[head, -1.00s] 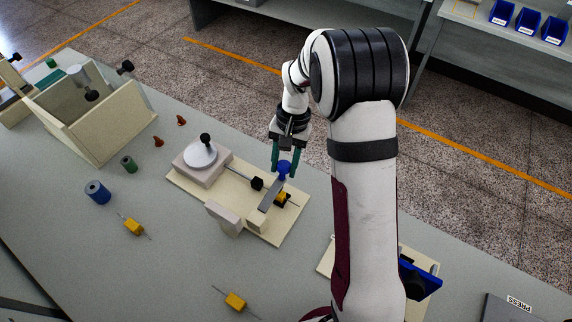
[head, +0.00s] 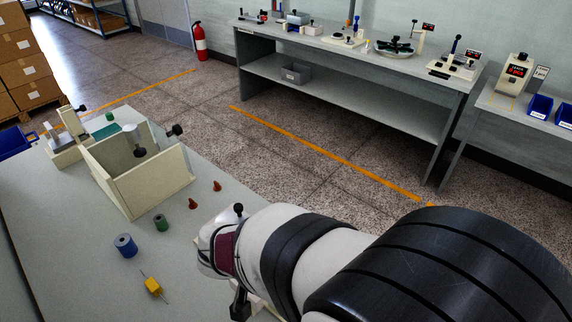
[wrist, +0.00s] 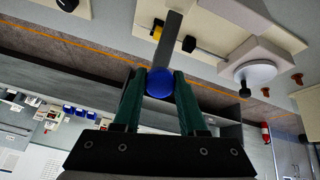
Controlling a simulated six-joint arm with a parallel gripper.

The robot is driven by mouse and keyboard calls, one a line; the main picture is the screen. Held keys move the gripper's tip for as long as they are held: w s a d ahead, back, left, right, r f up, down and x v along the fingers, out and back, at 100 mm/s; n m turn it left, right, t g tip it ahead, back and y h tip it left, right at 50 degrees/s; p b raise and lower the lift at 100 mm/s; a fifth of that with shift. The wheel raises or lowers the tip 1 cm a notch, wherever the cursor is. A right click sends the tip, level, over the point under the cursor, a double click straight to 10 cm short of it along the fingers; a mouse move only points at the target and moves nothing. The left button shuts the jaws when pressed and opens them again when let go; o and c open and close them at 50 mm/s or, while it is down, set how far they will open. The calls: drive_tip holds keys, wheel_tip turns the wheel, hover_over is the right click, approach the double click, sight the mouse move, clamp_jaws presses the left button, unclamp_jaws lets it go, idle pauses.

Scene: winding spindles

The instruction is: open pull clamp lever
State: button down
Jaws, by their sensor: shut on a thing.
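The clamp lever (wrist: 170,35) is a grey flat bar with a round blue knob (wrist: 160,83) on its end. It stands over a cream base board in the wrist view. My gripper (wrist: 160,88) has green fingers shut on the blue knob, one on each side. In the head view my arm covers the gripper, the lever and most of the clamp fixture.
In the head view a cream box (head: 150,185), blue spool (head: 125,246), green spool (head: 161,222) and yellow piece (head: 154,287) stand left.

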drive_tip(key=shift+s+a+f, duration=0.15)
drive_tip(key=shift+s+a, duration=1.6)
drive_tip(key=shift+a, duration=0.2)
drive_tip(key=shift+c, duration=2.3)
unclamp_jaws()
drive_tip(key=v, duration=1.5)
drive_tip(key=shift+s+r, duration=0.2)
drive_tip(key=shift+r, duration=0.15)
drive_tip(key=shift+a, duration=0.1)
